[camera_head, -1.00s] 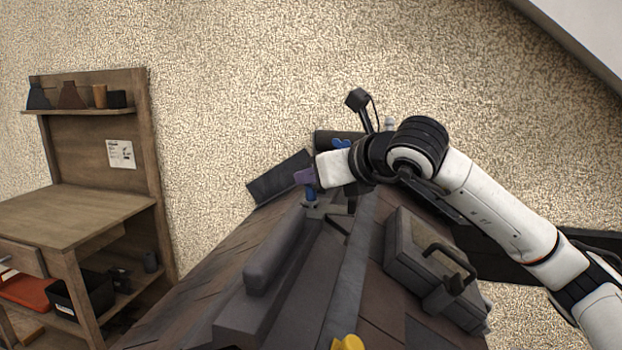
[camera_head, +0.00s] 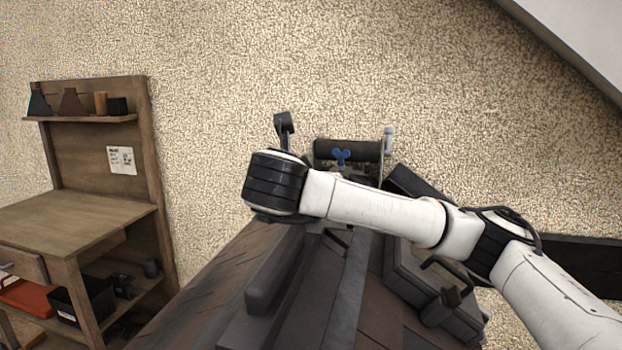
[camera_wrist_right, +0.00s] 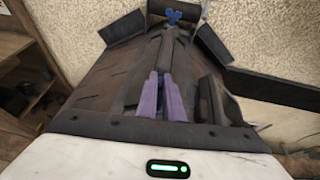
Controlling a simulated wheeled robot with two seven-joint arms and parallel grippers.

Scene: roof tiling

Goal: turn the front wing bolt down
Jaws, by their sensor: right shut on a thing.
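In the wrist view the two purple fingers of my right gripper (camera_wrist_right: 161,82) stand close together over the roof ridge, shut on the front wing bolt. The bolt is hidden between the fingers and, in the head view, behind my right arm. The other, far blue wing bolt (camera_head: 341,156) stands upright at the back end of the ridge, in front of a dark roll. It also shows at the top of the wrist view (camera_wrist_right: 173,17). My left gripper is not in view.
A grey case with a handle (camera_head: 432,290) rests on the right roof slope, close under my right arm. A wooden workbench (camera_head: 75,215) with shelves and bins stands at the left. A speckled wall closes the back.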

